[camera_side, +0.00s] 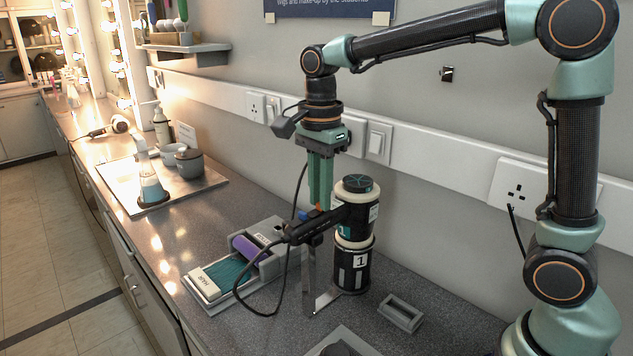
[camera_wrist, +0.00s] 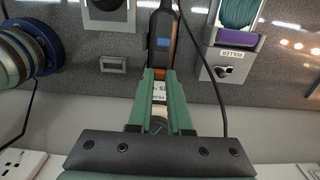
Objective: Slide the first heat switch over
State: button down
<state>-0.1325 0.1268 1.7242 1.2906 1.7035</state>
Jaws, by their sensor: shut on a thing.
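A black hot tool (camera_side: 318,224) with a handle and cord lies across a metal stand (camera_side: 309,285), next to black canisters stacked by the wall. Small orange and blue parts show on the tool by the fingertips. In the wrist view its black body (camera_wrist: 161,22) has orange edges and a blue patch (camera_wrist: 162,43). My gripper (camera_side: 319,207) points down with its green fingers at the tool. In the wrist view the gripper (camera_wrist: 163,74) has a finger on each side of the tool, with a white label between. The fingers hide the exact contact, so I cannot make out the heat switch itself.
A canister marked 1 (camera_side: 352,272) stands close on the right. A grey tray (camera_side: 232,283) with a purple roller (camera_side: 248,247) is on the left. The cord (camera_side: 238,285) loops over the counter. A small grey holder (camera_side: 401,313) lies in front right. Sockets line the wall.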

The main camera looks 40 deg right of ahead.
jog(key=shift+a, duration=0.45)
dwell(0.6)
jog(key=c, duration=0.9)
grip_release()
jog(key=shift+r, duration=0.1)
jog(key=shift+r, duration=2.9)
notch_tip(320, 180, up, 12)
send_over(316, 212)
jog(key=shift+d, duration=0.1)
